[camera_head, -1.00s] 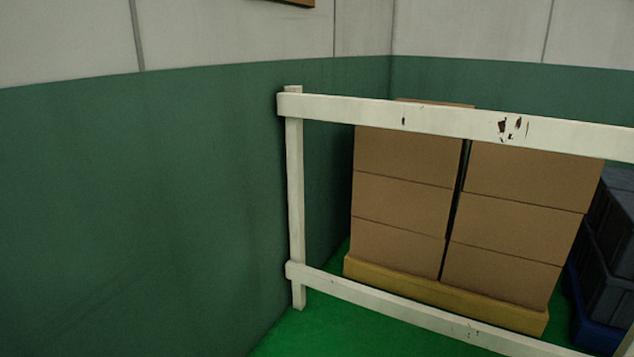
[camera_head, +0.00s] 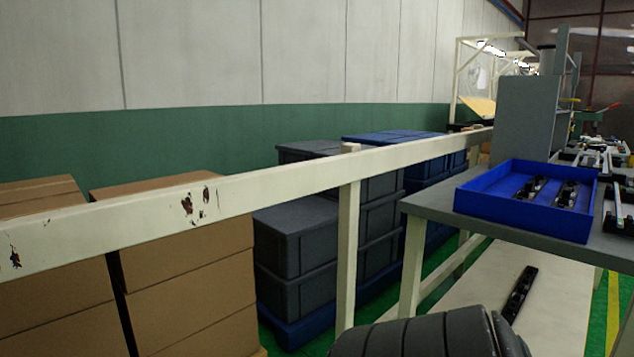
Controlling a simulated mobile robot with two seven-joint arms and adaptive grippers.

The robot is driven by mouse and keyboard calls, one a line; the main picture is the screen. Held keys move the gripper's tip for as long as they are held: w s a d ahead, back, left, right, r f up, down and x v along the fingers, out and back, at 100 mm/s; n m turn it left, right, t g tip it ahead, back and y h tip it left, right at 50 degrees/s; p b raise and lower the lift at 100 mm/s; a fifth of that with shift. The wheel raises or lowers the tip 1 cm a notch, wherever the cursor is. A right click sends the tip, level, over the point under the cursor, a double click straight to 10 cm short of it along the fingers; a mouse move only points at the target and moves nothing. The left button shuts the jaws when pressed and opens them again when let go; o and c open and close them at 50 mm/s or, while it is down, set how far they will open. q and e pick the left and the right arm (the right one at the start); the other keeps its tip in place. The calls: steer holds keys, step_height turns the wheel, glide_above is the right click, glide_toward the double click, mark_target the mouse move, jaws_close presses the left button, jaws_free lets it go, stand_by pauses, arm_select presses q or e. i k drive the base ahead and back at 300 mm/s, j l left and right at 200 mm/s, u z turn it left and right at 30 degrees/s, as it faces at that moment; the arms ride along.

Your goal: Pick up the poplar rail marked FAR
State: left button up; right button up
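I cannot make out a rail marked FAR in this view. A shallow blue tray (camera_head: 470,197) sits on the grey top of a workbench (camera_head: 425,205) at the right, with several black clip-like parts (camera_head: 535,187) in it. Long pale and dark pieces (camera_head: 615,205) lie on the bench at the right edge, cut off by the frame, and no marking on them is legible. Neither gripper is in view. A dark grey ribbed shape at the bottom centre looks like part of my own arm.
A white painted barrier (camera_head: 270,192) crosses the view, close in front. Behind it stand cardboard boxes (camera_head: 185,255) and grey crates (camera_head: 300,240) on a blue base. Another black part (camera_head: 519,293) lies on the bench's pale lower shelf (camera_head: 560,305). Green floor with a yellow line (camera_head: 612,310) shows at the right.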

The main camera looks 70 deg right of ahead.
mark_target(528, 193)
steer(key=i+z, duration=0.15)
steer(key=z, duration=3.35)
